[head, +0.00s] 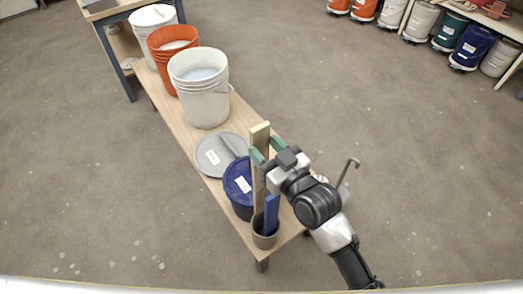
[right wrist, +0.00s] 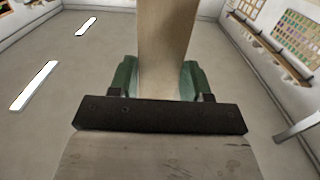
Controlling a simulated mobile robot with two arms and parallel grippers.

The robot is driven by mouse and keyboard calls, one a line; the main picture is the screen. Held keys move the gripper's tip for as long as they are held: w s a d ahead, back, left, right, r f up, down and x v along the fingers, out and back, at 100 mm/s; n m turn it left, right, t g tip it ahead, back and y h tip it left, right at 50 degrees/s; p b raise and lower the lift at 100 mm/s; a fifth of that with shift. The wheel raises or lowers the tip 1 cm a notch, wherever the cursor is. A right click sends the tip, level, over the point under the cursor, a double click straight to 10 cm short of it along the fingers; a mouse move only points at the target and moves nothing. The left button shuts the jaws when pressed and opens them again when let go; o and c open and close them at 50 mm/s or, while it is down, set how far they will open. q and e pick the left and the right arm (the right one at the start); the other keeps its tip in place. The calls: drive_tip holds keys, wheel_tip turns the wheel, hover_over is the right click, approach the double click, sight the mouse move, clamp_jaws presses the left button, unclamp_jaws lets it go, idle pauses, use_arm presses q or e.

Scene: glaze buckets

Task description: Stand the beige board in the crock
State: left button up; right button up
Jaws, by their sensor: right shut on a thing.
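The beige board (head: 260,180) stands nearly upright at the table's near end; it also shows in the right wrist view (right wrist: 166,45). My right gripper (head: 267,151) is shut on its upper part, with a green finger on each side. The board's lower end is at the mouth of the grey crock (head: 265,239), partly behind a blue board (head: 271,212) that stands in the crock. I cannot tell how deep the beige board reaches or whether it touches the bottom. My left gripper is not in view.
A dark blue lidded bucket (head: 238,184) stands close beside the crock. A grey lid (head: 213,158) lies behind it. A white bucket (head: 200,100), an orange bucket (head: 175,66) and another white bucket (head: 145,28) line the wooden table (head: 186,135). Open floor lies right.

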use_arm(q)
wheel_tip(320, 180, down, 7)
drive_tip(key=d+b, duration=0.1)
drive_tip(key=b, duration=0.6)
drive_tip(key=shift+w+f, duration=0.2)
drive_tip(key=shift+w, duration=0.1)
idle(0.3)
